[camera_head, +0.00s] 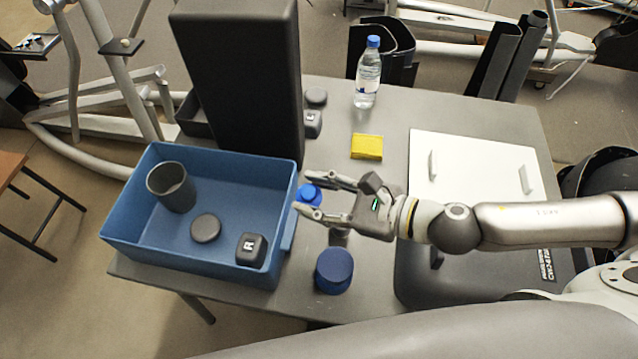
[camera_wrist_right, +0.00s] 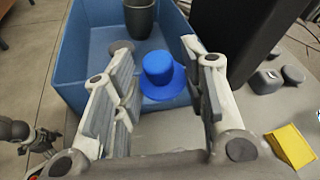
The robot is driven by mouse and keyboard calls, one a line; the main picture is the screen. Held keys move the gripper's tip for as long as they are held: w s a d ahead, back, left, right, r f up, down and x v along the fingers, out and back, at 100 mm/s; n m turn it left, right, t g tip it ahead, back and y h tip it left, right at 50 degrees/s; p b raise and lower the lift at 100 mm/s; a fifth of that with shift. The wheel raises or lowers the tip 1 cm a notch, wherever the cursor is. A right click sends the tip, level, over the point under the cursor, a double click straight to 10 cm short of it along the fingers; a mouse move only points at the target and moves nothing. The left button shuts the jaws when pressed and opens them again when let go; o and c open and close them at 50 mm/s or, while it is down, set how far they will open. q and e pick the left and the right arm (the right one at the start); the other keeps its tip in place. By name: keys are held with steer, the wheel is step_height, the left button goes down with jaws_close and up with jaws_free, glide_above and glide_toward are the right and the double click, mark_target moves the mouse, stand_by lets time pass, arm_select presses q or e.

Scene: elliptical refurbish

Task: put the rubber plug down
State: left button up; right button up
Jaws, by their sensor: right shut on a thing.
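The blue rubber plug (camera_head: 308,194), with a round top and a wide flange, is between the fingers of my right gripper (camera_head: 306,193). In the right wrist view the plug (camera_wrist_right: 163,75) shows between the two fingers (camera_wrist_right: 160,75), flange side away from the camera. The gripper is shut on it, just right of the blue bin's (camera_head: 281,240) right wall. The picture does not show clearly how high the plug is held.
The bin holds a dark cup (camera_head: 172,187), a grey disc (camera_head: 205,228) and a black cube (camera_head: 251,249). A dark blue round container (camera_head: 334,271) stands on the grey table (camera_head: 325,110). A yellow sponge (camera_head: 367,147), water bottle (camera_head: 368,75) and white board (camera_head: 475,160) are farther right.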

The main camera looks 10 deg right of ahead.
steer(key=d+f+m, duration=0.2)
steer(key=d+m, duration=0.1)
steer(key=d, duration=0.2)
steer(key=shift+s+d+g+h, duration=0.3)
steer(key=shift+s+d+h, duration=0.05)
steer(key=shift+s+h, duration=0.05)
steer(key=shift+f, duration=0.1)
steer(key=w+f, duration=0.3)
steer(key=w, duration=0.1)
steer(key=w+a+f+b, duration=0.1)
steer(key=w+f, duration=0.1)
steer(key=w, duration=0.2)
steer(key=w+f, duration=0.3)
steer(key=w, duration=0.1)
steer(key=shift+w+a+f, duration=0.15)
steer(key=shift+w+f, duration=0.15)
steer(key=shift+w, duration=0.1)
steer(key=f, duration=0.1)
steer(key=w+f+b, duration=0.1)
steer(key=f, duration=0.1)
steer(key=shift+a+b, duration=0.1)
steer(key=shift+b, duration=0.2)
steer(key=shift+f, duration=0.5)
steer(key=shift+f, duration=0.1)
